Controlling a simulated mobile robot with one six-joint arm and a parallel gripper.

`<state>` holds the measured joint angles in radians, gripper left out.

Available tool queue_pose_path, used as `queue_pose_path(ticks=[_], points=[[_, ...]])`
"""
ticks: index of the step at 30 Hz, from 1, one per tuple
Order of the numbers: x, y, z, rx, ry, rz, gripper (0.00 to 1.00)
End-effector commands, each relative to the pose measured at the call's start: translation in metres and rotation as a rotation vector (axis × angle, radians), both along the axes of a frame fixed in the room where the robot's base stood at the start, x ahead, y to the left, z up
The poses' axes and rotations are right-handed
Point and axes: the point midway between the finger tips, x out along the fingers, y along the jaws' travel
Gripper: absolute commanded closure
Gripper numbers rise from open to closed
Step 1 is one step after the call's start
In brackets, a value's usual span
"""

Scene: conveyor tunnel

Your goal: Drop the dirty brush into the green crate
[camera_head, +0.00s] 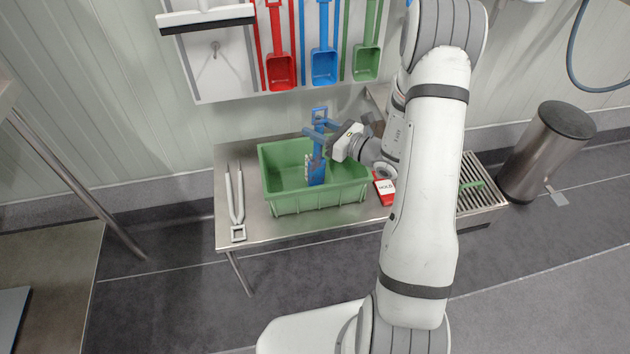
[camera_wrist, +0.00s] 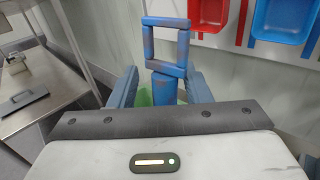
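The blue brush (camera_head: 316,172) is upright with its head down inside the green crate (camera_head: 318,200). I cannot tell whether it touches the crate floor. Its square loop handle (camera_wrist: 166,45) has brownish smudges in the wrist view. My gripper (camera_head: 324,131) is above the crate, with its blue fingers on either side of the handle. In the wrist view the fingers (camera_wrist: 163,82) stand apart from the handle, with a gap on each side. The gripper looks open around the brush.
The crate stands on a metal table with tongs (camera_head: 235,200) at left and a red HOLD card (camera_head: 385,188) at right. A grate with a green item (camera_head: 471,185) and a metal bin (camera_head: 545,150) stand farther right. Scoops (camera_head: 323,66) hang on the wall behind.

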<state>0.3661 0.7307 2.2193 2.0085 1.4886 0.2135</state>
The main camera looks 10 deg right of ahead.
Motion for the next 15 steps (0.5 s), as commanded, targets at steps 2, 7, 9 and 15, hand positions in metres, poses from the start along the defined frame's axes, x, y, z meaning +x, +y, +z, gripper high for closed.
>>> queue_pose_path(ticks=[2, 7, 9, 15], points=[[0.0, 0.0, 0.001, 0.0, -0.001, 0.0, 0.52], [0.0, 0.0, 0.0, 0.0, 0.0, 0.0, 0.52], [-0.001, -0.002, 0.0, 0.0, 0.0, -0.001, 0.52], [-0.02, -0.021, 0.001, 0.001, 0.002, -0.005, 0.52]])
